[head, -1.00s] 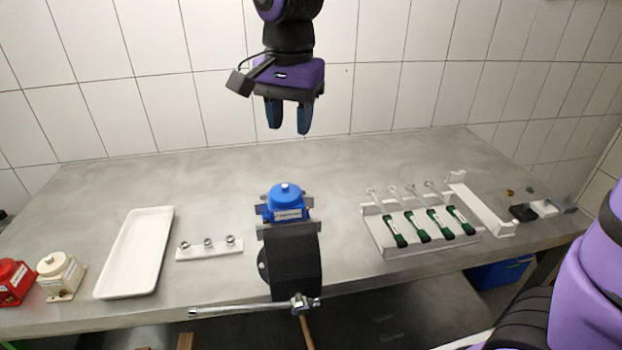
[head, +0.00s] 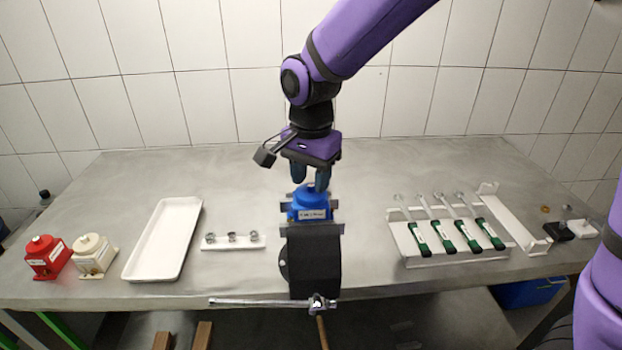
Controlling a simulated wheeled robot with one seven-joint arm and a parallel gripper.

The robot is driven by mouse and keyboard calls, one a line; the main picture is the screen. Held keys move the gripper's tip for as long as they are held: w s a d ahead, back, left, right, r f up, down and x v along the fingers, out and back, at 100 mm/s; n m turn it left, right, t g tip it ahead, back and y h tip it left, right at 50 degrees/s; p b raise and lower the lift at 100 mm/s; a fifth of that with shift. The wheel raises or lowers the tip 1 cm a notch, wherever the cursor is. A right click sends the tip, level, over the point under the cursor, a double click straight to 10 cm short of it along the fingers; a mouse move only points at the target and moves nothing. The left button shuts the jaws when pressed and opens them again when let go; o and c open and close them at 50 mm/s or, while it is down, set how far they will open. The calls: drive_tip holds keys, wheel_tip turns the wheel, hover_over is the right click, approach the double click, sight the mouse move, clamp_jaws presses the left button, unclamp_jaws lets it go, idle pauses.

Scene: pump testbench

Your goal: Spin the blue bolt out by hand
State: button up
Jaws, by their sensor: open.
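The blue pump (head: 309,213) sits clamped in the jaws of the black vise (head: 314,265) at the table's front middle. My gripper (head: 312,186) points down right over the top of the pump. Its two dark fingers are open and apart, one on each side of the pump's top centre. The bolt on top of the pump is hidden by the fingers, and I cannot tell whether they touch it.
A white tray (head: 163,240) and a strip with several nuts (head: 233,242) stand to the left. Red (head: 46,258) and cream (head: 93,256) pumps are at far left. A holder with green-handled tools (head: 450,258) is at right.

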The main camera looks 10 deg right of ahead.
drive_tip(key=shift+f, duration=0.4)
drive_tip(key=shift+c, duration=0.2)
clamp_jaws()
